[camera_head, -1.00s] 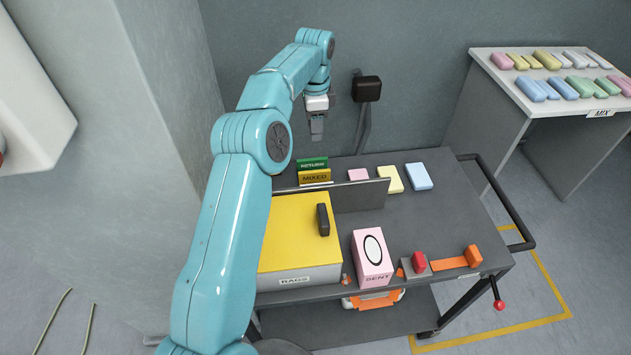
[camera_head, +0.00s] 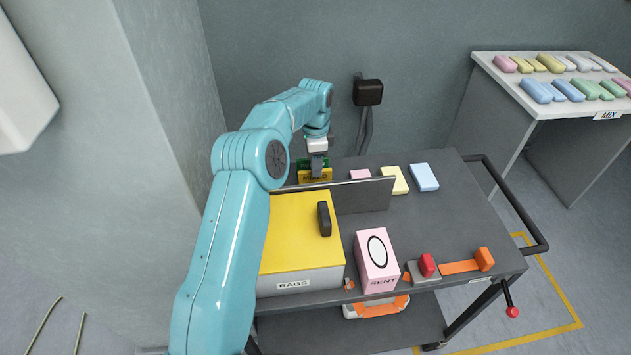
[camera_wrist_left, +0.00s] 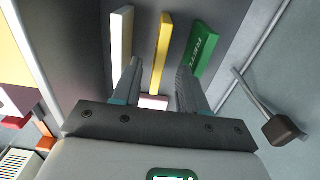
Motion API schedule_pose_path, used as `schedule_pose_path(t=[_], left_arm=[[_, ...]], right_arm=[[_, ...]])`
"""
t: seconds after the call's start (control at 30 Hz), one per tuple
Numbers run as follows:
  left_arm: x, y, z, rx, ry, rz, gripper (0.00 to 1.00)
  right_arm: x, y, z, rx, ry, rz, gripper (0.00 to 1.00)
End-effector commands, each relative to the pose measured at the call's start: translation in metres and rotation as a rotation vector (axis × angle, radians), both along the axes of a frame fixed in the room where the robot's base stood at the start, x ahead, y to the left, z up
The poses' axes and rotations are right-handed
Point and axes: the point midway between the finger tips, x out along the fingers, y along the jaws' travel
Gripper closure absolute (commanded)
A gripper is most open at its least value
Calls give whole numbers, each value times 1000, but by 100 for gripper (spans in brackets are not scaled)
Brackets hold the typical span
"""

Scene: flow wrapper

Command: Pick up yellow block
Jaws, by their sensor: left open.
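My left gripper (camera_head: 318,170) is open, pointing down over the back left of the cart. In the head view it covers part of a yellow block labelled MIXED (camera_head: 306,178), which stands in front of a green RETURN block (camera_head: 301,163). In the left wrist view, the yellow block's narrow top (camera_wrist_left: 162,45) runs between the lines of the two open fingers (camera_wrist_left: 160,78); the green block (camera_wrist_left: 204,45) is to the right and a white one (camera_wrist_left: 121,38) to the left. I cannot tell the exact height gap. A pale yellow block (camera_head: 399,182) lies flat further right. My right gripper is not in view.
A grey upright divider (camera_head: 365,196) stands in front of the blocks. A yellow-lidded RAGS box (camera_head: 290,225), pink SENT box (camera_head: 376,262) and red button (camera_head: 427,265) are in front.

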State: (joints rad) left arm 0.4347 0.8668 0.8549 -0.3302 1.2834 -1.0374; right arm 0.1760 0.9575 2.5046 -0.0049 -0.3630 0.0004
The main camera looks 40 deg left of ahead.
Motion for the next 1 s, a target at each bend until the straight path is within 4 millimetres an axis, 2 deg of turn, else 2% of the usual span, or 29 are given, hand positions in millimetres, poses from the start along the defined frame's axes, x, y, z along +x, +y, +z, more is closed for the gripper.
schedule_pose_path(t=[0.1,0.27,0.5,0.6,0.8,0.83,0.93,0.97,1.0], left_arm=[[-1,0,-14,0,1,1,57],[0,0,-25,0,1,1,57],[0,0,-62,0,1,1,57],[0,0,-70,0,1,1,57],[0,0,-71,1,-1,1,57],[0,0,-71,1,-1,1,61],[0,0,-71,1,-1,1,93],[0,0,-71,1,-1,1,100],[0,0,-71,1,-1,1,100]], right_arm=[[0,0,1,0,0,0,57],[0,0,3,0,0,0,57],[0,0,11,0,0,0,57],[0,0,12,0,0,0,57],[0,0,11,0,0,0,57],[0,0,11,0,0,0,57],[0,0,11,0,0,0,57],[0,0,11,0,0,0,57],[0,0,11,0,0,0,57]])
